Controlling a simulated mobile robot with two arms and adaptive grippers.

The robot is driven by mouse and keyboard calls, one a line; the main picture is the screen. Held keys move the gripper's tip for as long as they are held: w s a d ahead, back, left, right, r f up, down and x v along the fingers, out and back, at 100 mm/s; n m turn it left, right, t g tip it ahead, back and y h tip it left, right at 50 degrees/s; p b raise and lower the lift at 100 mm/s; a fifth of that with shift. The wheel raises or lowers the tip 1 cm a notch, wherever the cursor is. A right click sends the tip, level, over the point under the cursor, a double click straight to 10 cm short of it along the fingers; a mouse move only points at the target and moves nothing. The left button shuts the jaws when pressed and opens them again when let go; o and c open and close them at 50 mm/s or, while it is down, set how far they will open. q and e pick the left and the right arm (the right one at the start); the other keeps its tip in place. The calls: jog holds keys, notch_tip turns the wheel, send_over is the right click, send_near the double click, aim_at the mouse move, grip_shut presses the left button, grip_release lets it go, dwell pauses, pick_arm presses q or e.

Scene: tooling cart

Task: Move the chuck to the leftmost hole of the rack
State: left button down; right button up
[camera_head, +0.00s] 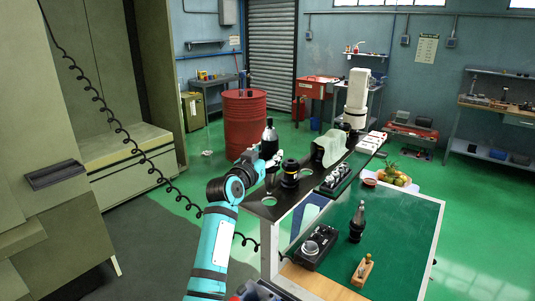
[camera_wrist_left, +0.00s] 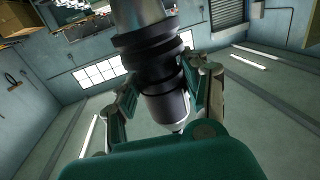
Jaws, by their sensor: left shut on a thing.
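My left gripper (camera_head: 268,157) is shut on a dark chuck (camera_head: 270,137) and holds it upright above the near left part of the black rack (camera_head: 257,208). In the left wrist view, the chuck (camera_wrist_left: 150,55) with its black rings stands between the two fingers. An open round hole (camera_head: 268,201) shows at the rack's near left end, below and in front of the gripper. Another black chuck (camera_head: 290,173) with a yellowish band stands in the rack to the right. I cannot tell whether the held chuck's lower end touches the rack. My right gripper is not in view.
A green-topped table (camera_head: 395,225) adjoins the rack, with a dark tool holder (camera_head: 357,224), a black tray (camera_head: 314,247) and a wooden block (camera_head: 362,270). A red barrel (camera_head: 245,120) stands behind.

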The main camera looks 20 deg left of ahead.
aim_at(267, 187)
pick_arm(q)
jog(key=shift+w+f+b, duration=0.1)
jog(key=shift+f+b, duration=0.45)
jog(key=shift+f, duration=0.2)
jog(key=shift+f+b, duration=0.45)
jog(key=shift+b, duration=0.15)
jog(key=shift+f+b, duration=0.6)
jog(key=shift+f, duration=0.15)
jog(key=shift+f+b, duration=0.35)
jog(key=shift+f, duration=0.1)
jog(key=shift+f+b, duration=1)
jog(key=shift+f, duration=0.2)
jog(key=shift+f+b, duration=1.2)
jog(key=shift+f, duration=0.4)
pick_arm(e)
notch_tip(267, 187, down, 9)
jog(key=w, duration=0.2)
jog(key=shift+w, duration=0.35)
pick_arm(q)
jog(key=shift+f, duration=0.25)
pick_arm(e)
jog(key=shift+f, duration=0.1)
